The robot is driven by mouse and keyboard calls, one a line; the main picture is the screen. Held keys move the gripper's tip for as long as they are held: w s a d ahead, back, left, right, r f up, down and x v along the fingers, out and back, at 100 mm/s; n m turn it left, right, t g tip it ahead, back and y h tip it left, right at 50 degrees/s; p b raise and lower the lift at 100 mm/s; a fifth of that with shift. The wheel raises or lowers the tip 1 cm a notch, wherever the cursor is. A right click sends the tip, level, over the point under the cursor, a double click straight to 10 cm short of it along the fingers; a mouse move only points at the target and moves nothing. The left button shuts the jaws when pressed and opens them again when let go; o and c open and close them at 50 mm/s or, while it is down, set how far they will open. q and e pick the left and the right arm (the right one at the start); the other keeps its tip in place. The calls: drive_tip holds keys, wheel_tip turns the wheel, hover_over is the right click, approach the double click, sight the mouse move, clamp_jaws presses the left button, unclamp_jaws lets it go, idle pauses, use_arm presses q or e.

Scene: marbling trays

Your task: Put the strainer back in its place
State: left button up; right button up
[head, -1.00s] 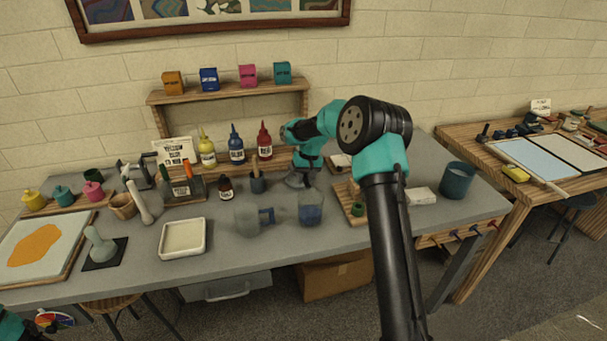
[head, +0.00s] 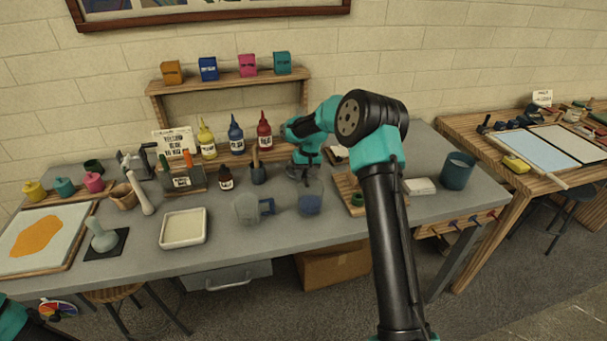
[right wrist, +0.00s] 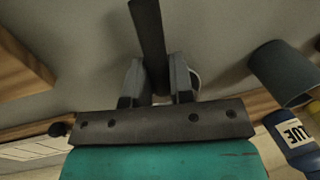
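My right gripper (right wrist: 157,85) is shut on a dark, straight handle (right wrist: 150,40), which looks like the strainer's. A pale rounded edge shows just behind the fingers; I cannot tell what it belongs to. In the head view my right gripper (head: 306,172) is low over the back middle of the table, partly hidden by its own wrist. A grey, round, flat shape (head: 296,173) is under it, probably the strainer's head. I cannot tell whether it touches the table. Only a teal and dark part of my left arm shows at the bottom left; its gripper is out of view.
The front table strip is clear.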

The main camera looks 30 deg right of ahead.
drive_tip(key=o, duration=0.3)
drive_tip(key=shift+f, duration=0.15)
drive_tip(key=shift+o, duration=0.2)
drive_tip(key=shift+s+d, duration=0.1)
drive_tip(key=shift+f, duration=0.15)
drive_tip(key=shift+d+r, duration=0.2)
drive_tip(key=shift+r, duration=0.25)
wheel_tip(320, 180, up, 17)
drive_tip(key=d, duration=0.2)
drive_tip(key=shift+s+d, duration=0.25)
drive_tip(key=shift+s, duration=0.2)
drive_tip(key=shift+f, duration=0.1)
